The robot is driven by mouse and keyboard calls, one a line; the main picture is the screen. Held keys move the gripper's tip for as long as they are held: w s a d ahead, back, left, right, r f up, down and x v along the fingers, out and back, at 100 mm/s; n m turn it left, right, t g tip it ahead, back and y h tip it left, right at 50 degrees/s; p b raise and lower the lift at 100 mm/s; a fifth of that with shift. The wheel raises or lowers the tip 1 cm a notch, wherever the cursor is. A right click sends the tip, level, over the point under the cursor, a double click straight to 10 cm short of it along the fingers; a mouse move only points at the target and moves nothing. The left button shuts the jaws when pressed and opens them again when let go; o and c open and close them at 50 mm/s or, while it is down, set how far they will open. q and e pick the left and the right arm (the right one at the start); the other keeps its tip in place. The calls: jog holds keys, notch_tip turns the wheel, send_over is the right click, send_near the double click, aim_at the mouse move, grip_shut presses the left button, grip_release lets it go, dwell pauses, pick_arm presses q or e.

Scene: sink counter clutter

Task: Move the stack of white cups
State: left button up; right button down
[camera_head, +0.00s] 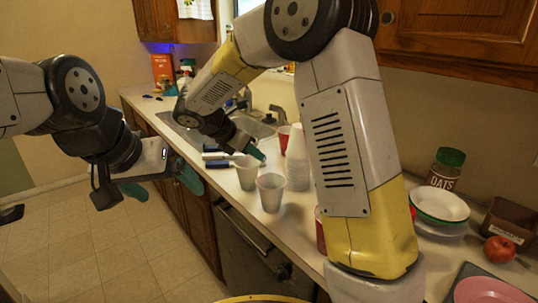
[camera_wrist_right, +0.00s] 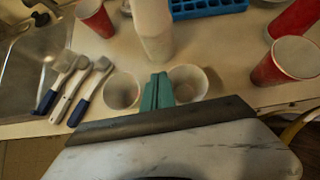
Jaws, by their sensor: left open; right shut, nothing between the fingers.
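The tall stack of white cups (camera_head: 297,158) stands upright on the counter, partly hidden by my right arm. In the right wrist view the stack (camera_wrist_right: 153,28) is beyond the fingertips. Two single white cups stand in front of it, one on the left (camera_head: 246,173) and one on the right (camera_head: 270,192). My right gripper (camera_head: 257,154) is shut and empty, above and near the left cup. In the right wrist view its green fingers (camera_wrist_right: 158,90) are together between the two cups. My left gripper (camera_head: 163,188) is open and empty, out over the floor beside the counter.
Red cups (camera_wrist_right: 288,60) stand near the stack, and a blue rack (camera_wrist_right: 208,8) lies behind it. Blue-handled brushes (camera_wrist_right: 77,90) lie beside the sink (camera_head: 255,127).

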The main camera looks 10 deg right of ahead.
send_near(289, 167)
notch_tip(289, 167, down, 4)
jog(key=shift+w+d, duration=0.95)
jog(key=shift+d, duration=0.2)
jog(key=shift+w+d, duration=0.3)
jog(key=shift+d, duration=0.15)
jog(key=w+d, duration=0.4)
jog(key=d, duration=0.1)
jog(key=w+d, duration=0.2)
jog(key=d, duration=0.1)
jog(key=shift+d, duration=0.25)
